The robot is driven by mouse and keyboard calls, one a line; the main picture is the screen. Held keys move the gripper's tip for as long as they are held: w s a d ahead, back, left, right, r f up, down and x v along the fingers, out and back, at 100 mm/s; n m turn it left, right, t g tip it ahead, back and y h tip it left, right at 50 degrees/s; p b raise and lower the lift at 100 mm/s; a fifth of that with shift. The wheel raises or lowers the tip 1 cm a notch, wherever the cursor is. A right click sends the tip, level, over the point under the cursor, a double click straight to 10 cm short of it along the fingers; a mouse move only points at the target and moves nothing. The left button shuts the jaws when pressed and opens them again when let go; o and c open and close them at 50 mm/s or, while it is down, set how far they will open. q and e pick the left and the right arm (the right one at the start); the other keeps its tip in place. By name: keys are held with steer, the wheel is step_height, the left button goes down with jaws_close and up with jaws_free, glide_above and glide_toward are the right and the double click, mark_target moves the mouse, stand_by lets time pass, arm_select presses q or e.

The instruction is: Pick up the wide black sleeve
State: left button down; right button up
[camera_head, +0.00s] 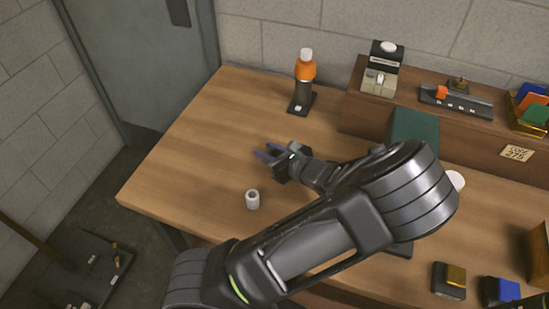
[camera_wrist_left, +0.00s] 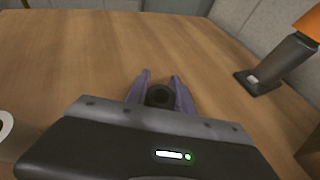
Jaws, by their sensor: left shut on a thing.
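The wide black sleeve (camera_wrist_left: 159,96) shows in the left wrist view as a dark ring between the two purple fingers of my left gripper (camera_wrist_left: 160,92). The fingers are shut on it, one on each side. In the head view my left gripper (camera_head: 268,154) is low over the middle of the wooden table; the sleeve is hard to make out there. Whether the sleeve touches the table I cannot tell. My right gripper is not in view.
A white cylinder (camera_head: 252,199) stands on the table near the gripper. An orange-topped bottle-like part (camera_head: 305,80) on a black base stands at the back. A raised wooden shelf (camera_head: 360,112) with several items is at right. The table's left area is clear.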

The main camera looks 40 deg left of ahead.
arm_select(q)
steer(key=shift+r, duration=0.2)
steer(key=shift+r, duration=0.55)
step_height(320, 180, up, 2)
steer(key=shift+r, duration=0.15)
steer(key=s+d, duration=0.1)
steer(key=d, duration=0.5)
steer(key=s+d+b, duration=0.1)
steer(key=d, duration=0.4)
steer(key=s+d, duration=0.1)
steer(key=d, duration=0.5)
steer(key=shift+s+d, duration=0.25)
steer(key=shift+d, duration=0.1)
